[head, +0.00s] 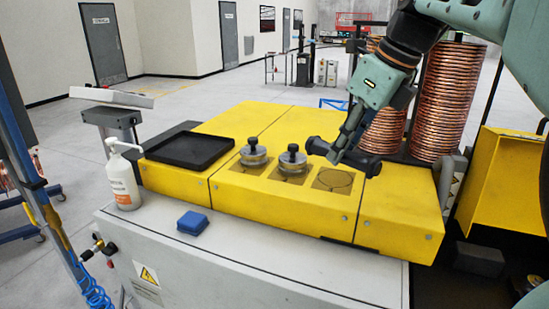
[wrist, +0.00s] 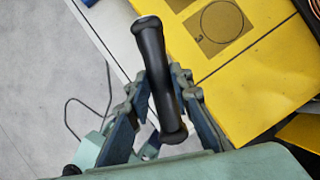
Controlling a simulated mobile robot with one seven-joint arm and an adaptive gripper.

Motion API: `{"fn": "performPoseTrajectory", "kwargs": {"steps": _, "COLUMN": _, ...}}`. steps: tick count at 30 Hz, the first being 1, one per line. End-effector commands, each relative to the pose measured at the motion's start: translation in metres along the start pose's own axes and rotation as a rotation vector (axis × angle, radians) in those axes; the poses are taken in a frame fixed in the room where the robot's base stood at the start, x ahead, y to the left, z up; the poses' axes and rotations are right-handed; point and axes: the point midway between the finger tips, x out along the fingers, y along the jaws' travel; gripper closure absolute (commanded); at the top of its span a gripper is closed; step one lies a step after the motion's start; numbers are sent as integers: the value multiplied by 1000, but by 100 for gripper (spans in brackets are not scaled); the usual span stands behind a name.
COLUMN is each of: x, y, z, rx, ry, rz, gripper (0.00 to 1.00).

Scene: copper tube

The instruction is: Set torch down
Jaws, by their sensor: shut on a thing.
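The torch (head: 326,149) is a black cylinder with a wider end, held roughly level above the yellow block (head: 397,205). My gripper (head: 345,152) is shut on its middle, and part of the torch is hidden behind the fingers. In the wrist view the torch (wrist: 155,60) lies lengthwise between the two fingers of my gripper (wrist: 160,95). In the head view the torch appears just behind an empty dark square with a circle outline (head: 333,180). I cannot tell its exact height above the surface.
Two silver weights with black knobs (head: 253,156) (head: 291,162) stand on squares to the left. A black tray (head: 188,148) is at the block's left. A white bottle (head: 123,180) and blue sponge (head: 192,222) are on the grey cabinet. Copper coils (head: 449,95) stand behind right.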

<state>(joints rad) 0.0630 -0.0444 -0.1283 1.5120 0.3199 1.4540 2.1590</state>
Motion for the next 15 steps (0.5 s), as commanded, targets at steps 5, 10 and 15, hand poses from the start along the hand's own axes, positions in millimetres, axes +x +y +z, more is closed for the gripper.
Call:
{"fn": "performPoseTrajectory", "kwargs": {"steps": 5, "x": 3, "y": -9, "z": 0, "rx": 9, "ry": 1, "rz": -2, "gripper": 100}}
{"fn": "performPoseTrajectory", "kwargs": {"steps": 10, "x": 16, "y": -46, "z": -10, "rx": 14, "ry": 3, "rz": -1, "gripper": 100}}
{"fn": "performPoseTrajectory", "kwargs": {"steps": 15, "x": 32, "y": -88, "z": -19, "rx": 12, "ry": 3, "rz": -1, "gripper": 100}}
